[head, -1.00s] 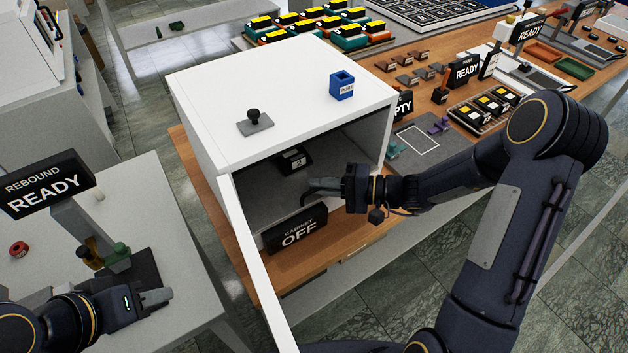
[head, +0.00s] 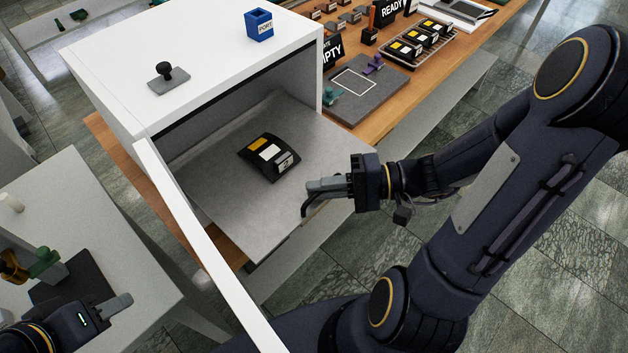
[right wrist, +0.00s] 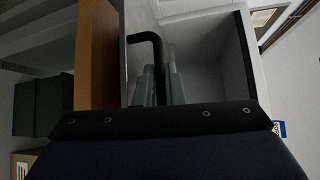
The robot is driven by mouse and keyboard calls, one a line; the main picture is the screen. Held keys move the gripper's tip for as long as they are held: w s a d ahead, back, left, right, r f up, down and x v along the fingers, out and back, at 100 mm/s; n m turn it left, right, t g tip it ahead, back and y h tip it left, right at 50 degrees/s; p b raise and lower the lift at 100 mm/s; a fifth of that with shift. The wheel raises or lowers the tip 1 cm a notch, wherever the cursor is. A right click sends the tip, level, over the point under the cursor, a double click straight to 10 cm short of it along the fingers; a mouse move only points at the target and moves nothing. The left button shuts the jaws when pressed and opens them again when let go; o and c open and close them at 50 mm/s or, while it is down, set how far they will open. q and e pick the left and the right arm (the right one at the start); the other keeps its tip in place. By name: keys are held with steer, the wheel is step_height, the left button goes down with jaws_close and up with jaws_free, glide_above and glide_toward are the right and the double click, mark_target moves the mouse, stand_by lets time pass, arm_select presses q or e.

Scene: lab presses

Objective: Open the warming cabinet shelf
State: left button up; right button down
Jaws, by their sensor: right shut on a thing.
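The white warming cabinet (head: 95,75) stands on the wooden bench with its door (head: 200,235) swung open toward me. Its grey shelf (head: 215,190) is pulled out past the front opening. A black block with yellow and white patches (head: 268,156) lies on the shelf. My right gripper (head: 315,188) is shut on the black shelf handle (head: 305,208) at the shelf's front edge. The handle also shows between the fingers in the right wrist view (right wrist: 158,55). My left gripper (head: 125,300) is over the left table; its fingertips look close together, but whether they are shut is unclear.
A blue port box (head: 259,25) and a black-knobbed plate (head: 168,76) sit on the cabinet top. A grey mat (head: 375,95) and a tray of blocks (head: 420,43) are right of the cabinet. The floor right of the bench is clear.

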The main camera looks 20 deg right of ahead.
stand_by(0.3)
steer(key=c, duration=1.8)
jaws_free()
steer(key=b+v, duration=0.1)
steer(key=v, duration=0.6)
steer(key=shift+s+d, duration=0.2)
steer(key=shift+d, duration=0.15)
